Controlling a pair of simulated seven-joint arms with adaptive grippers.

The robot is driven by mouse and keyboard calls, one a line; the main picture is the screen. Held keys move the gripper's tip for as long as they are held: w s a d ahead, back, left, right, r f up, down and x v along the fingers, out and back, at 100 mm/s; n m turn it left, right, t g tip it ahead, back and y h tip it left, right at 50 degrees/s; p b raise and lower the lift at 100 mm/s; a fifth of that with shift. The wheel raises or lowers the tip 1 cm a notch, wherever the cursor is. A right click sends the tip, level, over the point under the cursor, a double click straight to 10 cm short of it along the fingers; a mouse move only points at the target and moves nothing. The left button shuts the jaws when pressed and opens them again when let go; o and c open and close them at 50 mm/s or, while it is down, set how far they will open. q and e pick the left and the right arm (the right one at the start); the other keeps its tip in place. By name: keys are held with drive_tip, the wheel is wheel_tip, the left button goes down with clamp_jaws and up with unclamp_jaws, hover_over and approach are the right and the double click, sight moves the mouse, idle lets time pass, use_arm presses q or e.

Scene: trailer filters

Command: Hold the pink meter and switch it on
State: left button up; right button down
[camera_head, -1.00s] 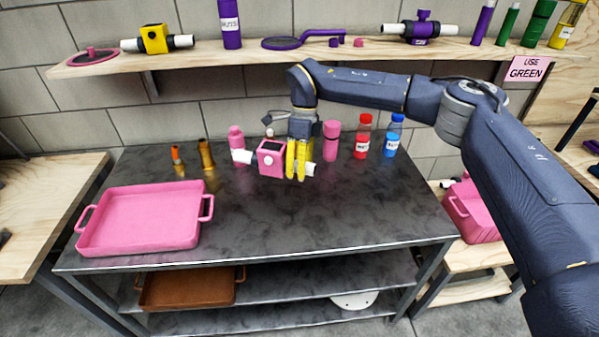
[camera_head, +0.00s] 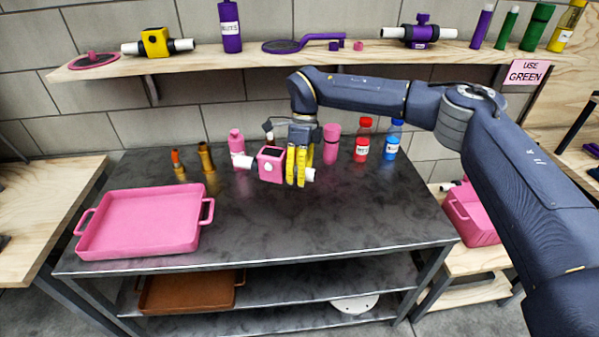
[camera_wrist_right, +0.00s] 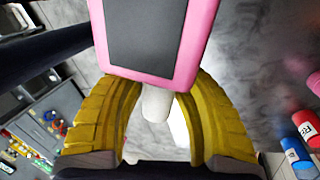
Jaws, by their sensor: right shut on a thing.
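The pink meter (camera_head: 270,164) is a pink box with a dark screen, a round white knob on its front and white pipe ends on both sides. My right gripper (camera_head: 298,180) has its yellow fingers shut on the meter's right-hand white pipe end, above the dark table. In the right wrist view the meter (camera_wrist_right: 155,40) shows its dark screen just beyond the fingertips, and the right gripper (camera_wrist_right: 160,95) curves around the white pipe. The screen looks dark and blank. My left gripper is not in view.
A pink tray (camera_head: 140,222) stands at the table's left. The shelf (camera_head: 330,53) holds a yellow meter and a purple one. The table's front middle is clear.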

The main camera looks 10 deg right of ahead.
sight(299, 227)
drive_tip(key=shift+f, duration=9.6)
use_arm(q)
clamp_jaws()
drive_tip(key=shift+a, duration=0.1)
